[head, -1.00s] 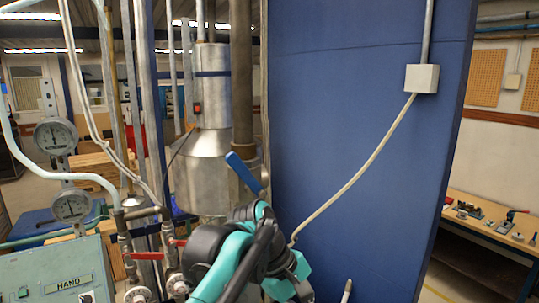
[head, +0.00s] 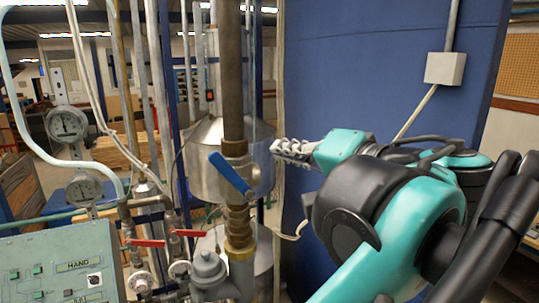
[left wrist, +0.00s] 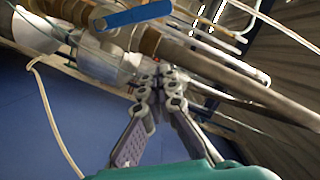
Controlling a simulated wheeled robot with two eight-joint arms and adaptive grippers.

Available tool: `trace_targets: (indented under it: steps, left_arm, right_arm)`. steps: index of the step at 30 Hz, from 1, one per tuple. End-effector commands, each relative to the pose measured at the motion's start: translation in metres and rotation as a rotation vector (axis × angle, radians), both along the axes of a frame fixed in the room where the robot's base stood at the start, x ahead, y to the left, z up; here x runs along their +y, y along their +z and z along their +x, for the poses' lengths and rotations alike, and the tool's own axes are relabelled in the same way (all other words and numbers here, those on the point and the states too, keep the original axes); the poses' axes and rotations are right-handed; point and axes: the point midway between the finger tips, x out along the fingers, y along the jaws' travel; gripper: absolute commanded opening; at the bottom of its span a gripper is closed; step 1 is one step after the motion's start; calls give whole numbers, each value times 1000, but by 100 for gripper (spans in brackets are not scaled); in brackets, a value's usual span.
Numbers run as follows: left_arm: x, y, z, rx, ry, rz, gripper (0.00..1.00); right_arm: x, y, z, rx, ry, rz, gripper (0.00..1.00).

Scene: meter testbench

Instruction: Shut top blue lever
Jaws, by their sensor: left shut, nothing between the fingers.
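The blue lever (head: 230,173) sits on a brass valve on the vertical pipe in the head view, slanting from upper left down to lower right. It also shows in the left wrist view (left wrist: 134,15) near the top edge. My left gripper (head: 277,149) is to the right of the pipe and lever, a little above the lever's lower end, pointing left. It is shut and empty, and appears apart from the lever. In the left wrist view its fingers (left wrist: 157,76) meet near the middle, below the pipe. My right gripper does not show.
Two red levers (head: 145,243) (head: 190,233) sit on lower pipes at left. Gauges (head: 67,124) and a green control panel (head: 62,268) stand further left. A blue panel (head: 385,70) with a grey box (head: 445,68) and white cable rises behind my arm.

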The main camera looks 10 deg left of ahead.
Motion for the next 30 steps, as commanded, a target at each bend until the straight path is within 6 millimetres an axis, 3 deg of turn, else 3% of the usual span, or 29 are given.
trace_targets:
  steps: [13, 21, 30]
  left_arm:
    - [66, -12, 63, 1, 7, -3, 0]
    - [88, -33, 46, 1, 2, -4, 0]
    - [91, -37, 43, 2, 1, -3, 0]
  right_arm:
    - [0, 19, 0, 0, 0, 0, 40]
    - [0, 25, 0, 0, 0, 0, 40]
    - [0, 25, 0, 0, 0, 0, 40]
